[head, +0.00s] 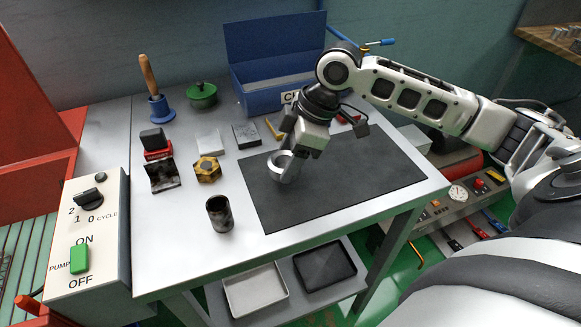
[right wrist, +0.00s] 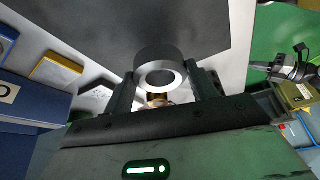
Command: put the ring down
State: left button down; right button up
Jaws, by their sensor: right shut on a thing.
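A grey metal ring (head: 274,171) is held in my right gripper (head: 290,163) over the left part of the dark mat (head: 355,185) on the bench. In the right wrist view the ring (right wrist: 157,56) sits between the two fingertips, its round opening facing the camera. My right gripper (right wrist: 162,76) is shut on it. The ring looks close to the mat, but I cannot tell whether it touches it. My left gripper is not in view.
A gold hex nut (head: 207,169), a dark cylinder (head: 219,214) and a black-and-red block (head: 155,143) stand left of the mat. A blue box (head: 272,97) stands behind it. The mat's right and front parts are clear. Two trays (head: 255,290) lie on the shelf below.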

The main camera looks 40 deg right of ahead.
jog(key=shift+d+f, duration=0.2)
jog(key=shift+f, duration=1.5)
jog(key=shift+f, duration=0.15)
jog(key=o, duration=1.3)
jog(key=v, duration=1.2)
jog(key=shift+p, duration=0.35)
jog(key=shift+a, duration=0.1)
